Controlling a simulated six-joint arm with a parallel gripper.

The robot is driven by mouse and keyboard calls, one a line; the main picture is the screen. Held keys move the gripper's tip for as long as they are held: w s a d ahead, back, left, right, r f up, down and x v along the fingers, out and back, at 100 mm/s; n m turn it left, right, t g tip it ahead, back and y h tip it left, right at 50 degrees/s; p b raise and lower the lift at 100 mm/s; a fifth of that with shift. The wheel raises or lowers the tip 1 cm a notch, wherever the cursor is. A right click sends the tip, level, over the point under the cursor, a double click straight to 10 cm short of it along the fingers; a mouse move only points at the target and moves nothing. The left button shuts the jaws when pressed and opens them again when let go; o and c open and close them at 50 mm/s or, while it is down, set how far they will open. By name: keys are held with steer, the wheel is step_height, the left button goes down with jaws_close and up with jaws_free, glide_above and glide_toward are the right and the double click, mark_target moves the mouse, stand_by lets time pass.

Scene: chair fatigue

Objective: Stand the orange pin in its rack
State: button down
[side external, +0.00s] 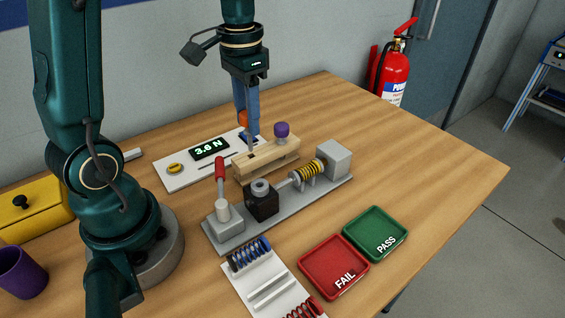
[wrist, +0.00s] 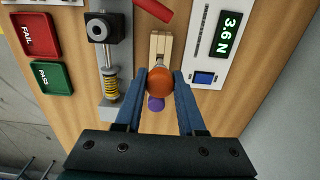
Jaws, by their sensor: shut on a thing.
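The orange pin's round head (wrist: 160,84) is between the blue fingers of my gripper (wrist: 160,76), which is shut on it. In the side view my gripper (side external: 247,112) points down above the left part of the wooden rack (side external: 270,163), and a bit of the orange head (side external: 243,119) shows beside the fingers. A grey shaft runs down from the head to the rack; I cannot tell whether its tip is in a hole. A purple-headed pin (side external: 281,130) stands in the rack's right part. The rack also shows in the wrist view (wrist: 153,47).
A grey spring fixture (side external: 285,205) with a red-handled lever (side external: 220,169) stands in front of the rack. A white force gauge (side external: 178,177) reading 3.6 N lies behind it. Red FAIL (side external: 318,258) and green PASS (side external: 376,226) trays are at front. The table's right side is clear.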

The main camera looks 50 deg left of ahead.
mark_target(251, 151)
steer(key=shift+f, duration=2.85)
steer(key=shift+c, duration=2.1)
jaws_free()
steer(key=shift+r, duration=0.1)
steer(key=shift+r, duration=2.5)
